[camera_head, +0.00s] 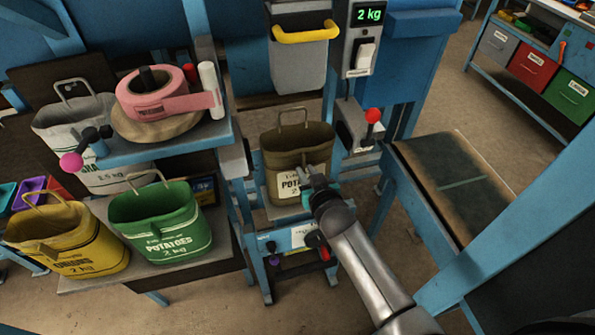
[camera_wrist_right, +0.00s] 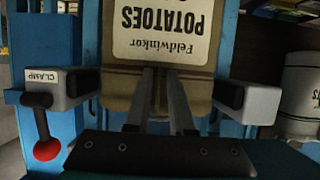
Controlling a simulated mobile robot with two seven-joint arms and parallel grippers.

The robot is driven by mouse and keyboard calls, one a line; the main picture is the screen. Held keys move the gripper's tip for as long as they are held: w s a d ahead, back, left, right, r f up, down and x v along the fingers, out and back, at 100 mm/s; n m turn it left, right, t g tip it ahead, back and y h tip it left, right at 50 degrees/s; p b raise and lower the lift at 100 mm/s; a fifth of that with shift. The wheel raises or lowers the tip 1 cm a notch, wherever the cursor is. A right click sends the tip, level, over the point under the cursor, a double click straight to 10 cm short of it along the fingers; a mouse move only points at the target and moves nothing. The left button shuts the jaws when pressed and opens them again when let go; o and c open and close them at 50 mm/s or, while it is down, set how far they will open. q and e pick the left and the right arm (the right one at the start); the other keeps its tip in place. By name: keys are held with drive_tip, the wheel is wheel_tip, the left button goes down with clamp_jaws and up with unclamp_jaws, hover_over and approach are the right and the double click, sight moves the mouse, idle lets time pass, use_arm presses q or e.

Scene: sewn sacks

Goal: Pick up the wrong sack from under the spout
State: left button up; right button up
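A brown sack (camera_head: 285,150) with a raised handle and a pale potatoes label stands upright on a small blue stand under the grey spout (camera_head: 300,60). In the wrist view the sack (camera_wrist_right: 120,85) shows upside down, with its Feldwinker potatoes label (camera_wrist_right: 158,35). My right gripper (camera_head: 306,178) is in front of the sack, at its label. In the wrist view its two dark fingers (camera_wrist_right: 161,72) are apart, with sack cloth showing between them. I cannot tell whether the tips touch the cloth. My left gripper is out of view.
A clamp (camera_wrist_right: 68,88) with a red-knobbed lever (camera_wrist_right: 46,149) sits beside the sack. Green (camera_head: 165,225), yellow (camera_head: 65,240) and white sacks (camera_head: 65,118) stand left, near pink tape (camera_head: 150,90). A display (camera_head: 371,15) reads 2 kg. A dark-topped bench (camera_head: 410,160) stands right.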

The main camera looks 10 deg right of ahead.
clamp_jaws()
idle(1.0)
